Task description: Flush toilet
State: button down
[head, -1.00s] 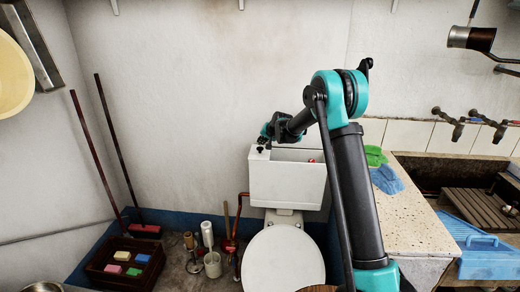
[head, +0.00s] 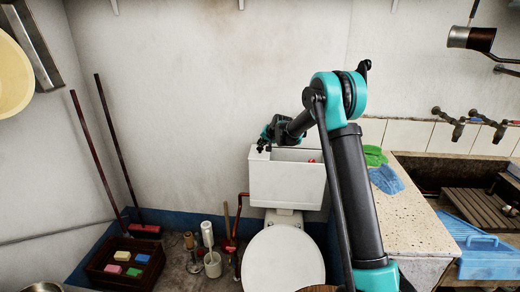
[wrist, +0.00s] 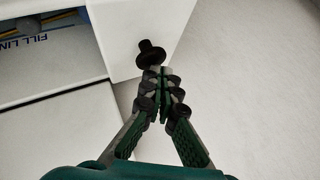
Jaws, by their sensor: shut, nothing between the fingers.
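The toilet (head: 283,258) stands against the back wall with its white lid down. Its white cistern (head: 287,182) has an open top. A black flush knob (wrist: 151,53) sticks out of the cistern, which also shows in the wrist view (wrist: 125,35). My gripper (wrist: 164,72) is shut and empty, its fingertips right beside the knob; I cannot tell whether they touch it. In the head view my gripper (head: 262,148) is at the cistern's top left corner and largely hides the knob.
To the right is a speckled stone counter (head: 418,222) with a green cloth (head: 374,156) and a blue cloth (head: 386,179). On the floor at left are a crate (head: 103,270) of sponges, brushes and a white cup (head: 212,264). The wall above the cistern is clear.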

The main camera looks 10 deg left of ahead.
jog(key=shift+f, duration=0.65)
dwell(0.5)
jog(key=shift+r, duration=1.25)
